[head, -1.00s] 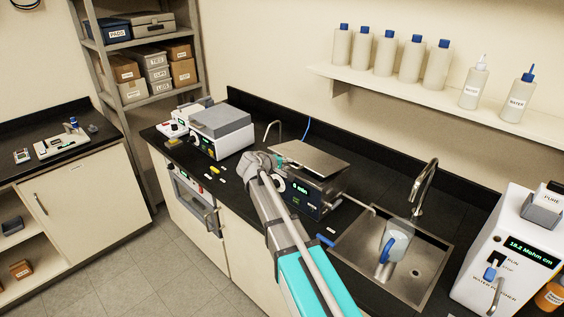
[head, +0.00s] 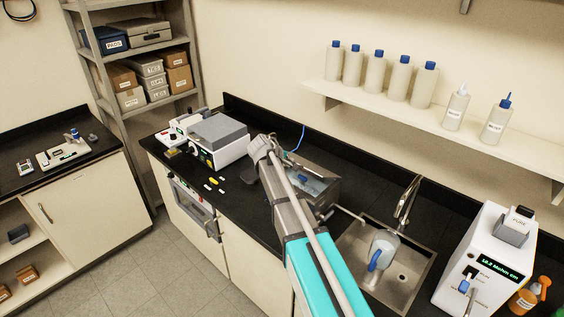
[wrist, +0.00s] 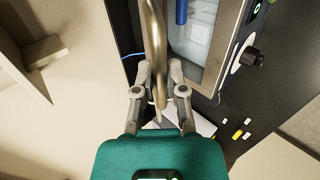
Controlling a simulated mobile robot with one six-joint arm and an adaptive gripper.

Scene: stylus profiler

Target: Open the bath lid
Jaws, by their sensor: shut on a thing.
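The bath (head: 326,190) stands on the black counter, left of the sink. It is uncovered, and its pale blue inside shows in both views, the wrist one too (wrist: 198,38). My gripper (head: 262,147) is high at the bath's left end in the head view. In the wrist view my gripper (wrist: 158,78) is shut on a narrow, curved metal piece (wrist: 153,40), which looks like part of the bath lid. The flat face of the lid cannot be made out, and my arm hides part of the bath.
A grey-topped instrument (head: 218,135) stands left of the bath. The sink (head: 408,270) holds a pale jug (head: 384,245), with a tap (head: 407,200) behind. A shelf of bottles (head: 400,75) hangs above. A white water polisher (head: 480,260) is at right.

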